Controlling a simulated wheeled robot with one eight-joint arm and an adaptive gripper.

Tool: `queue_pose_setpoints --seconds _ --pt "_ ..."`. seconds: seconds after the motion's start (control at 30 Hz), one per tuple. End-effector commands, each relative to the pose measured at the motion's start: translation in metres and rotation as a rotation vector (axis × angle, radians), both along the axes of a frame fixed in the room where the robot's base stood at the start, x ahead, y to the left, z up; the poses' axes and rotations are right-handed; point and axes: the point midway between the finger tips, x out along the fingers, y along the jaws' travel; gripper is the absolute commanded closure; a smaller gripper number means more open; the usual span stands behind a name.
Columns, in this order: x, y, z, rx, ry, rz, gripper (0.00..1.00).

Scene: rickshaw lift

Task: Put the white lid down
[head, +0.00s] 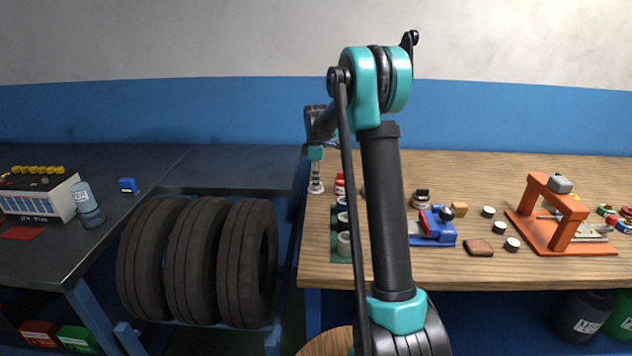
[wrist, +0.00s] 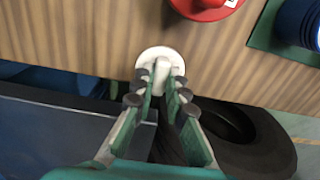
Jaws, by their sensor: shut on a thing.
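The white lid (wrist: 147,58) is a round disc with a knob, at the tips of my gripper (wrist: 160,92) in the wrist view. My gripper is shut on the lid's knob. In the head view my gripper (head: 316,178) points down over the left edge of the wooden table, with the lid small and pale at its lower end. The lid lies over the wood close to the table edge. I cannot tell whether it touches the tabletop or hangs just above it.
A red item (wrist: 205,6) lies close beyond the lid on the wooden table (head: 460,270). A blue container (wrist: 298,25) stands on a green mat. Black tires (head: 190,260) fill the gap left of the table. An orange press (head: 556,215) stands right.

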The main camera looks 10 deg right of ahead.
Motion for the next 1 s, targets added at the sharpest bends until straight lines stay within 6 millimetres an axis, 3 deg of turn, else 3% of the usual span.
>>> queue_pose_setpoints --seconds 0.03,0.2,0.57,0.77,1.0 --pt "0.000 0.000 -0.001 0.000 0.000 0.000 0.86" --pt "0.000 0.000 -0.001 0.000 0.000 0.000 0.66" --pt "0.000 0.000 0.004 0.000 0.000 0.000 0.66" --pt "0.000 0.000 0.033 0.000 0.000 0.000 0.66" --pt "0.000 0.000 0.083 0.000 0.000 0.000 0.66"
